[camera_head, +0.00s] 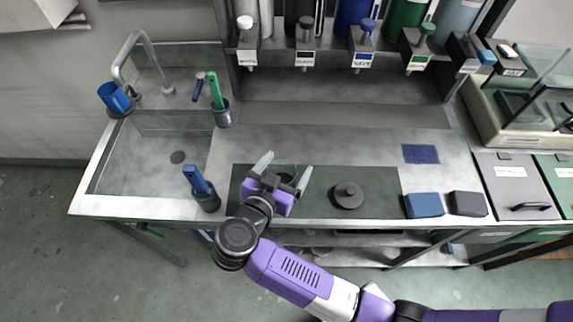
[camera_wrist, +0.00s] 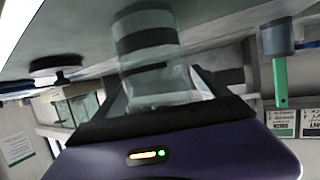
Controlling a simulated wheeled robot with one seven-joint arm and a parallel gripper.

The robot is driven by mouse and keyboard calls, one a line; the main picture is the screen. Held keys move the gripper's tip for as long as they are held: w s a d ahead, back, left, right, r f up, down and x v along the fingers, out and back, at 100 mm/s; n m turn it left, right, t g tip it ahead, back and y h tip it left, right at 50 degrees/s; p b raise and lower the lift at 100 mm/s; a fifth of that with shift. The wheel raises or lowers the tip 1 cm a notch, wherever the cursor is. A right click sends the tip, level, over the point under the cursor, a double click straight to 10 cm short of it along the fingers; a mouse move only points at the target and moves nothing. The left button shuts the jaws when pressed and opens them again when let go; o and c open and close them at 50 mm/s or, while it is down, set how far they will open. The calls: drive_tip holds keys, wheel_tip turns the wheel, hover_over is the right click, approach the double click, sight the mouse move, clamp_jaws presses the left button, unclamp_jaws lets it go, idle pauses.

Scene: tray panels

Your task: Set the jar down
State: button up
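The jar (camera_wrist: 148,45) is clear, glass-like and banded. In the wrist view, which is upside down, it stands between my fingers with its base toward the dark green mat. My gripper (camera_head: 284,172) is over the left part of the mat (camera_head: 382,180). Its two pale fingers lie along opposite sides of the jar and appear closed on it. In the head view the jar's dark round mouth (camera_head: 288,174) shows between the fingers, and my gripper hides its lower part. The base is at or close to the mat; I cannot tell whether it touches.
A dark knobbed lid (camera_head: 347,196) lies on the mat to the right. A blue block (camera_head: 424,205) and a black block (camera_head: 468,204) lie beyond it. A cup with a blue-handled tool (camera_head: 207,199) stands left, beside the sink (camera_head: 150,165). Dispensers line the back.

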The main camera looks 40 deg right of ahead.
drive_tip(key=b+v, duration=0.1)
drive_tip(key=v, duration=1.1)
drive_tip(key=shift+a, duration=0.1)
drive_tip(key=s+d+r+m+t+h, duration=0.1)
drive_tip(key=s+d+r+t+h, duration=0.15)
drive_tip(key=d, duration=0.35)
drive_tip(key=s+d+r+m+t+h, duration=0.1)
drive_tip(key=d+r+t, duration=0.1)
drive_tip(key=d+r, duration=0.25)
drive_tip(key=s+d+r+n+t+y, duration=0.2)
drive_tip(key=s+d+r+n+t, duration=0.1)
drive_tip(key=s+r+t, duration=0.3)
drive_tip(key=s+a+f+n+g+y, duration=0.1)
drive_tip(key=s+a+f+n+y, duration=0.2)
drive_tip(key=s+f+n+y, duration=0.1)
drive_tip(key=s+a+f+n+g+y, duration=0.2)
drive_tip(key=s+a+f+n+y, duration=0.1)
drive_tip(key=s+n+y, duration=0.3)
drive_tip(key=s+f+y, duration=0.1)
drive_tip(key=s+y, duration=0.1)
drive_tip(key=y, duration=0.1)
drive_tip(key=shift+s+n, duration=0.3)
drive_tip(key=shift+n, duration=0.1)
